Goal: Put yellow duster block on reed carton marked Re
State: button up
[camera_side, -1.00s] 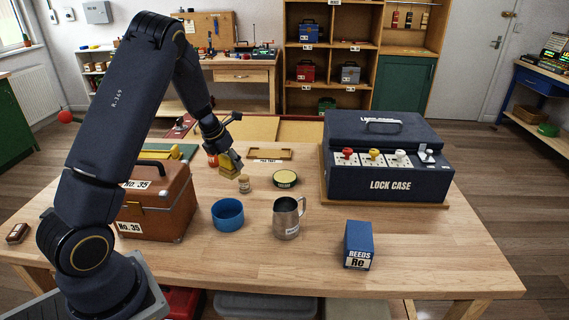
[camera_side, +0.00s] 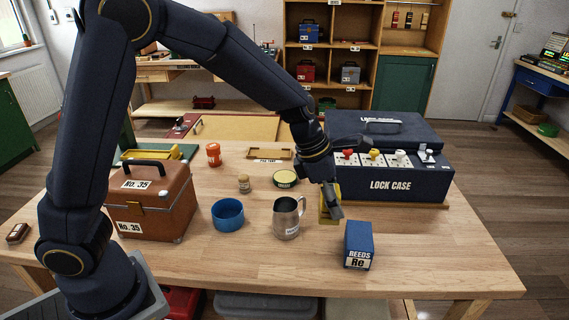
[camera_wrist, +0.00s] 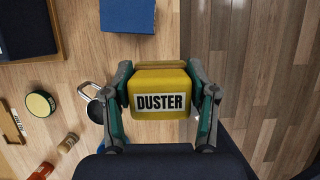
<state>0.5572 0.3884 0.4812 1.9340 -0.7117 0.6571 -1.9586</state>
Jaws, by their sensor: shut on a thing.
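The yellow duster block (camera_wrist: 160,88) is held between the two fingers of my gripper (camera_wrist: 162,98), its DUSTER label facing the wrist camera. In the side view my gripper (camera_side: 331,203) is shut on the yellow block (camera_side: 324,206), partly hidden by the fingers, just above the table between the metal mug and the carton. The blue reed carton (camera_side: 359,244), marked REEDS Re, stands upright near the table's front right. Its plain blue top (camera_wrist: 127,15) shows at the upper edge of the wrist view, apart from the block.
A metal mug (camera_side: 287,218) stands left of my gripper. The big dark LOCK CASE (camera_side: 390,186) stands behind it. A blue bowl (camera_side: 228,215), a brown No. 35 case (camera_side: 150,205) and small jars are further left. The table right of the carton is clear.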

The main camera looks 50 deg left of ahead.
jog(key=w+f, duration=0.3)
jog(key=w+d+f, duration=0.1)
jog(key=w+f, duration=0.1)
jog(key=w, duration=0.2)
jog(key=w+d+f, duration=0.1)
jog(key=w+f, duration=0.2)
jog(key=w, duration=0.1)
jog(key=shift+w+d+f, duration=0.15)
jog(key=shift+d+f, duration=0.05)
jog(key=shift+f, duration=0.15)
jog(key=shift+w+f, duration=0.2)
jog(key=shift+f, duration=1.55)
jog(key=o, duration=1.2)
jog(key=shift+f, duration=0.15)
